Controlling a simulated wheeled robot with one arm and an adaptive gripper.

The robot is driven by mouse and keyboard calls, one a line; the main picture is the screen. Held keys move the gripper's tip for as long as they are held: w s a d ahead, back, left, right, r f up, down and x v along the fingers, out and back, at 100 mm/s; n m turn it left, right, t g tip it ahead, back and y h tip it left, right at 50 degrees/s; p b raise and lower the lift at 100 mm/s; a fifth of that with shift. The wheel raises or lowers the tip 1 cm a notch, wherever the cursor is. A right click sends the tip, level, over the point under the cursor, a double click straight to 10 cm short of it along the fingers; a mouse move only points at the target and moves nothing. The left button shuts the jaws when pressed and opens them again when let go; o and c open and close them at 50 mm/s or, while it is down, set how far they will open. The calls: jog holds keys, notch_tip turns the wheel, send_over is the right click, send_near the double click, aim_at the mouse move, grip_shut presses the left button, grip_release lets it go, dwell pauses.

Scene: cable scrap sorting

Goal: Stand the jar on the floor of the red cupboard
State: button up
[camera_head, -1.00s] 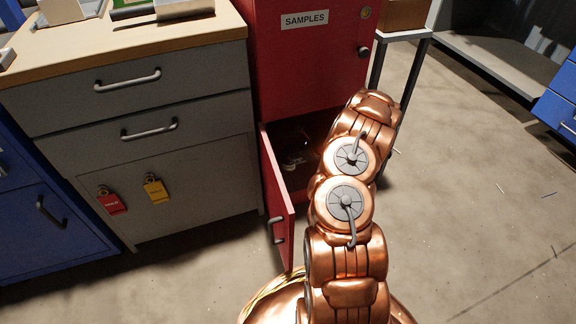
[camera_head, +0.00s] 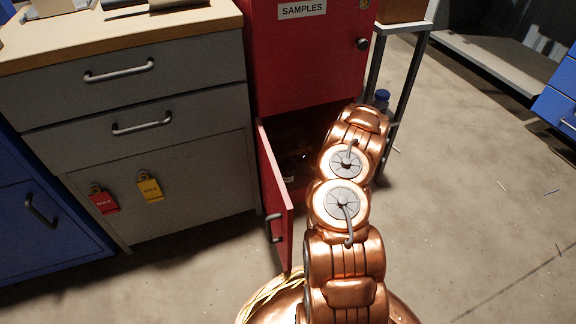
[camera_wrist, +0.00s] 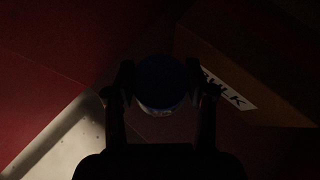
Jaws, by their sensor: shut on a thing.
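The red cupboard (camera_head: 308,65) stands behind my arm with a "SAMPLES" label on its upper part. Its lower compartment is open and dark, and the low door (camera_head: 274,195) is swung outward. In the wrist view, my gripper (camera_wrist: 160,88) is shut on the jar (camera_wrist: 160,72), whose round dark blue lid faces the camera. Dark red surfaces surround the jar. The view is too dark to tell whether the jar touches the cupboard floor.
A box (camera_wrist: 260,70) with a partly hidden white label lies right of the jar. A blue-capped container (camera_head: 382,97) shows beside the stand (camera_head: 402,85). A grey drawer cabinet (camera_head: 150,130) stands left. Pale floor (camera_wrist: 55,140) shows at lower left of the wrist view.

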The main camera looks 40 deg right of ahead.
jog(key=o, duration=1.4)
jog(key=shift+f, duration=0.1)
jog(key=shift+p+v, duration=2.3)
jog(key=shift+v, duration=3.8)
